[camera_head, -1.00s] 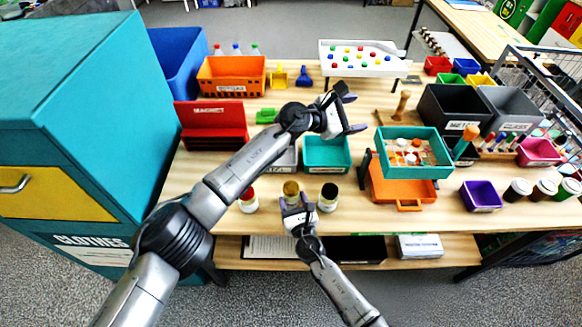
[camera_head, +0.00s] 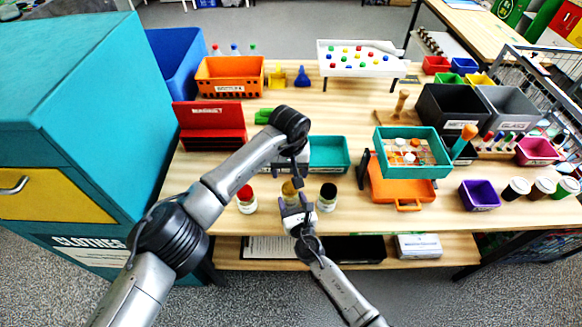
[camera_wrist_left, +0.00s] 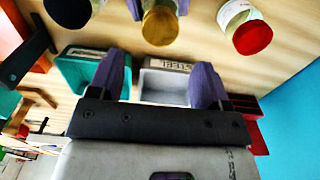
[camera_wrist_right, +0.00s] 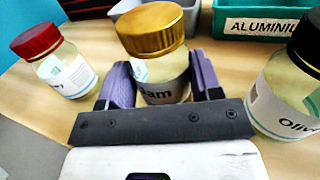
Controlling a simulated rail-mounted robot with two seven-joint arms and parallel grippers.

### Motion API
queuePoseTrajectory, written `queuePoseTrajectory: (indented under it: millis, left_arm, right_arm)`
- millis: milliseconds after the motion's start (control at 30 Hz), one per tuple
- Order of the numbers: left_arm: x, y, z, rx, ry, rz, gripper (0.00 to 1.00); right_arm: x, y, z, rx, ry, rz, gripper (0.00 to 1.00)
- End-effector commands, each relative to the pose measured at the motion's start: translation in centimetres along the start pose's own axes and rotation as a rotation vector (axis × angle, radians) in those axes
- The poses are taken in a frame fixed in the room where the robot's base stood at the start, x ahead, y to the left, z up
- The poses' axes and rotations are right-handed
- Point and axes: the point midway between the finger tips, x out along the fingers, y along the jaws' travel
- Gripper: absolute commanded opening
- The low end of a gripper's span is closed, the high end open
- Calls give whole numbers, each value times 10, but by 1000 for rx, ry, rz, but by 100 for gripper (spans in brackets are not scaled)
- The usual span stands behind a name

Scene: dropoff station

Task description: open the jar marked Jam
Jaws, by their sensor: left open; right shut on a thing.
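The Jam jar (camera_wrist_right: 165,78) has a gold lid (camera_wrist_right: 152,28) and a label reading "am" in the right wrist view. It stands upright near the table's front edge. My right gripper (camera_wrist_right: 160,82) is shut on the jar's body, one finger on each side. My left gripper (camera_head: 291,172) is open above the jar, pointing down. In the left wrist view the gold lid (camera_wrist_left: 160,27) lies beyond the open fingers (camera_wrist_left: 165,75), apart from them. The lid sits on the jar. In the head view the arms partly hide the jar (camera_head: 290,188).
A red-lidded jar (camera_head: 246,198) stands left of the Jam jar, and a black-lidded jar (camera_head: 327,197) labelled "Oliv" stands right. Teal bin (camera_head: 329,168) and a grey bin (camera_wrist_left: 165,88) are behind. An orange tray (camera_head: 402,192) is to the right.

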Motion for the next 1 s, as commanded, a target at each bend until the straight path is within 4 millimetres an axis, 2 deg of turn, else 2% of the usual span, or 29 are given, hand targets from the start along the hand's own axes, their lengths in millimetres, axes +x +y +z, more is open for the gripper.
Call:
queuePoseTrajectory:
  millis: [300,500,700,1000]
  left_arm:
    - [43,0,2,2,-5,-4,71]
    - [63,0,1,2,-3,-2,71]
    - [72,0,1,2,-2,-4,71]
    - [73,-1,1,2,-1,-3,71]
  right_arm:
    - [0,0,0,0,0,0,0]
    - [0,0,0,0,0,0,0]
    - [0,0,0,0,0,0,0]
    - [0,0,0,0,0,0,0]
